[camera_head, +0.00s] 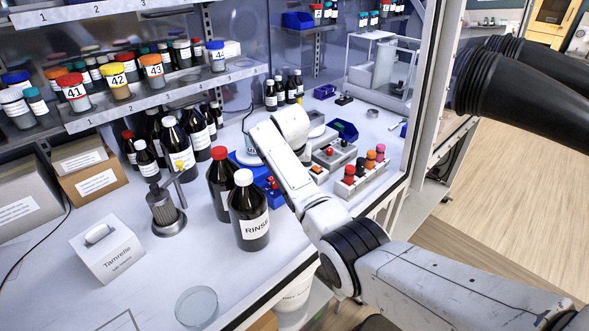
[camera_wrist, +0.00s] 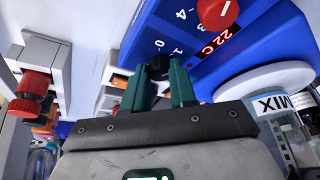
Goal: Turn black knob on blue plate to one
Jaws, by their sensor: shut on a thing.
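The blue plate (camera_wrist: 165,28) fills the upper middle of the wrist view, with white scale numbers and a red "22 C" display on its face. The black knob (camera_wrist: 158,63) is on this face, beside the printed 0 and 1. My gripper (camera_wrist: 161,72) has its two green fingers shut on the black knob, one on each side. The fingers partly cover the knob, and I cannot tell which number it points to. A red knob (camera_wrist: 217,12) sits on the same face. In the head view the blue plate (camera_head: 262,180) is partly behind my arm, and my gripper is hidden.
The RINSE bottle (camera_head: 249,215) and a red-capped bottle (camera_head: 222,181) stand close left of my arm. Grey blocks with red knobs (camera_head: 333,152) and coloured-cap vials (camera_head: 362,175) stand to the right. A jar labelled MIX (camera_wrist: 276,125) is beside the plate.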

